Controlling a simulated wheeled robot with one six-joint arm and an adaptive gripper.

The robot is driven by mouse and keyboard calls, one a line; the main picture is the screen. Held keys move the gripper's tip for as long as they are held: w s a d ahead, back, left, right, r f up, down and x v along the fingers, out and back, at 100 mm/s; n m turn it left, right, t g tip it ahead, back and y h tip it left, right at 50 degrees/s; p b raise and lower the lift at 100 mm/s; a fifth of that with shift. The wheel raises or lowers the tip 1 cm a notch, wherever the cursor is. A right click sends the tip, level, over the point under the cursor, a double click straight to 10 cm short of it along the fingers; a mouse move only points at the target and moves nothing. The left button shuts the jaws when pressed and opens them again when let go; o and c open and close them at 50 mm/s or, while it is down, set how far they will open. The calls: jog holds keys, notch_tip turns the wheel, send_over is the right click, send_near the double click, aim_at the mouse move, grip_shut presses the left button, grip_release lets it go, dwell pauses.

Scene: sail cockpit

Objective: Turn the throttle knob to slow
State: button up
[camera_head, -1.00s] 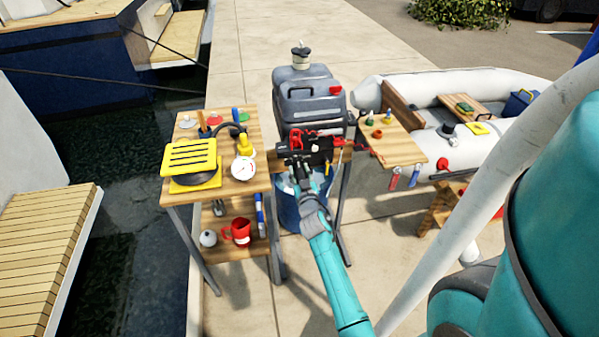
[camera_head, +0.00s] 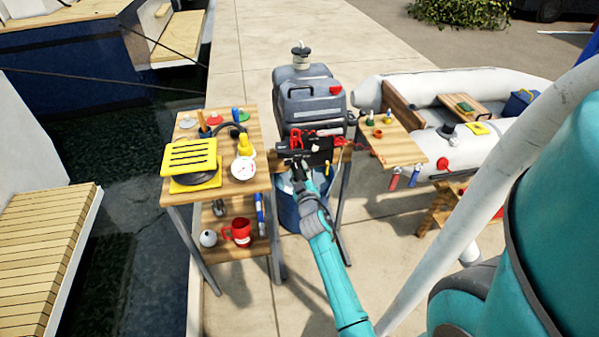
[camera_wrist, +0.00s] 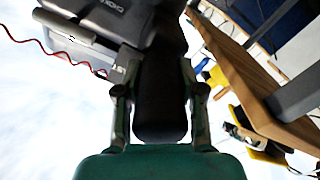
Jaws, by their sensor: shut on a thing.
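The throttle knob (camera_wrist: 161,105) is a dark, rounded grip that fills the space between my fingers in the wrist view. My gripper (camera_wrist: 158,82) is shut on it, one finger on each side. In the head view my gripper (camera_head: 296,161) is at the left end of the black outboard motor (camera_head: 320,151), and the knob is small and partly covered there. The motor's dark casing (camera_wrist: 105,18) shows in the wrist view with upside-down white lettering. I cannot read the knob's setting.
A blue bin (camera_head: 290,211) is below the motor. A small wooden table (camera_head: 400,150) and a white inflatable boat (camera_head: 440,150) are at the right.

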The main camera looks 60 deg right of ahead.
jog(key=shift+n, duration=1.2)
jog(key=o, duration=1.1)
jog(key=shift+o, duration=0.2)
jog(key=shift+a, duration=0.1)
jog(key=v, duration=1.1)
jog(key=shift+s+a, duration=0.25)
jog(key=shift+a, duration=0.1)
jog(key=shift+a, duration=0.1)
